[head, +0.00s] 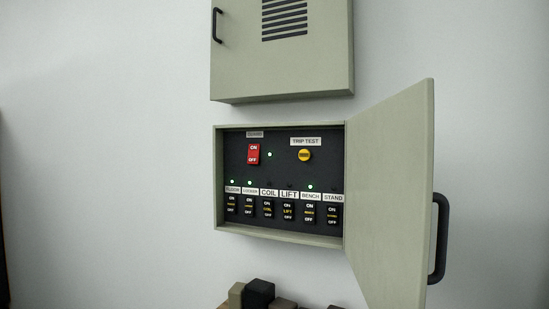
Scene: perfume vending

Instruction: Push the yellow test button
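The yellow test button (304,155) is round and sits under a "TRIP TEST" label (305,141) at the upper right of the dark panel inside an open wall box. The box (280,236) is grey-green. Its door (392,190) stands open to the right, with a dark handle (439,237). Nothing covers the button. My gripper is not in view.
A red ON/OFF switch (253,154) sits left of the button. A row of labelled black switches (288,211) runs below; several green lights are lit. A closed cabinet (285,75) hangs above. Dark and brown blocky objects (258,294) are at the bottom edge.

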